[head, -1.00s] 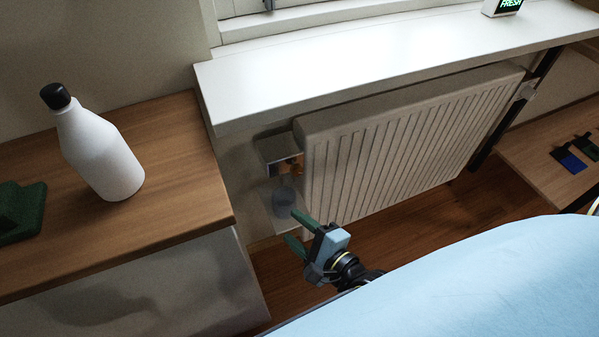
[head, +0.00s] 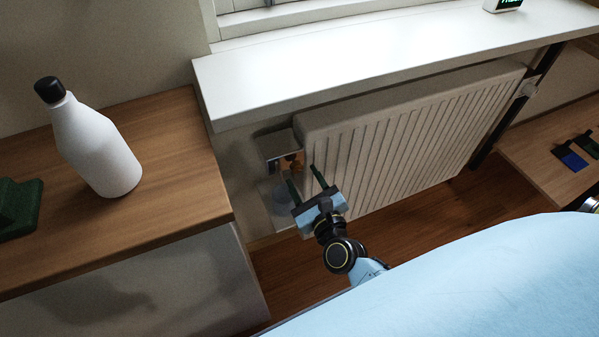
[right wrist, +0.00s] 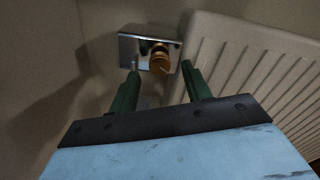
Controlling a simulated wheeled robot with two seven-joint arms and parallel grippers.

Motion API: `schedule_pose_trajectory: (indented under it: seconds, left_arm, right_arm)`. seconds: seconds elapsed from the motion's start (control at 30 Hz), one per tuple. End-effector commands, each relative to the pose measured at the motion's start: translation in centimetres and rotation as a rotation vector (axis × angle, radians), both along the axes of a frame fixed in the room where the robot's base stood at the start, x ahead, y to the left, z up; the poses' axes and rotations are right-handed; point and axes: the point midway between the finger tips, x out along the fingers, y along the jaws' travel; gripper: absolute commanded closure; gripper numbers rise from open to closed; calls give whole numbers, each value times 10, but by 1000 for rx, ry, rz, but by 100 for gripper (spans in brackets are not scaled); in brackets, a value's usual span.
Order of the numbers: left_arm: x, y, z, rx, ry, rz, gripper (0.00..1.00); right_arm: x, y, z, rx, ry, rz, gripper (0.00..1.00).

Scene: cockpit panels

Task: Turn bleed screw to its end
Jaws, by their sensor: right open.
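The brass bleed screw (right wrist: 159,60) sits on a shiny metal bracket (right wrist: 130,50) beside the radiator's left end. In the head view the screw (head: 293,162) shows small, just above my right gripper. My right gripper (head: 302,176) is open and empty, its two green fingers pointing up toward the screw. In the right wrist view the gripper (right wrist: 160,74) has its fingertips apart, one to each side of the screw and slightly below it. I cannot tell how much depth separates them. My left gripper is not in view.
The white ribbed radiator (head: 420,145) is close to the right finger. A white windowsill (head: 380,60) overhangs the bracket. A clear cup (head: 284,198) is below the screw, partly hidden by my gripper. A wooden counter (head: 185,160) with a white bottle (head: 95,145) is at left.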

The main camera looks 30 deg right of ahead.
Motion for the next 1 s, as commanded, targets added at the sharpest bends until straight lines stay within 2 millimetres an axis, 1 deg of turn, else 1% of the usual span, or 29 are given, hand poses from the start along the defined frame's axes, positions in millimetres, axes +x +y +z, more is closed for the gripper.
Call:
schedule_pose_trajectory:
  seconds: [0.03, 0.1, 0.2, 0.33, 0.57, 0.67, 0.9, 0.93, 1.0]
  left_arm:
    - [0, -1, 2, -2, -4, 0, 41]
    - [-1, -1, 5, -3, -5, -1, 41]
    - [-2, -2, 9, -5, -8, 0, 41]
    - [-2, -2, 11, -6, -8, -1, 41]
    - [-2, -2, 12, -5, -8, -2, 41]
    - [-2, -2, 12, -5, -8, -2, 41]
    - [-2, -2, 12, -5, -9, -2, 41]
    - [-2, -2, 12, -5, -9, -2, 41]
    - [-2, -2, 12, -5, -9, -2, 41]
  right_arm:
    - [9, -1, 0, 2, -3, -2, 52]
    - [18, -1, 0, 1, -1, -1, 52]
    - [27, -2, 0, 0, -3, -1, 52]
    - [31, -2, 0, -1, 0, 0, 52]
    - [32, -2, 0, -1, 0, 1, 52]
    - [32, -2, 0, -1, 0, 0, 62]
    - [32, -2, 0, -1, 0, 0, 94]
    - [32, -2, 0, -1, 0, 0, 96]
    - [32, -2, 0, -2, 0, 0, 96]
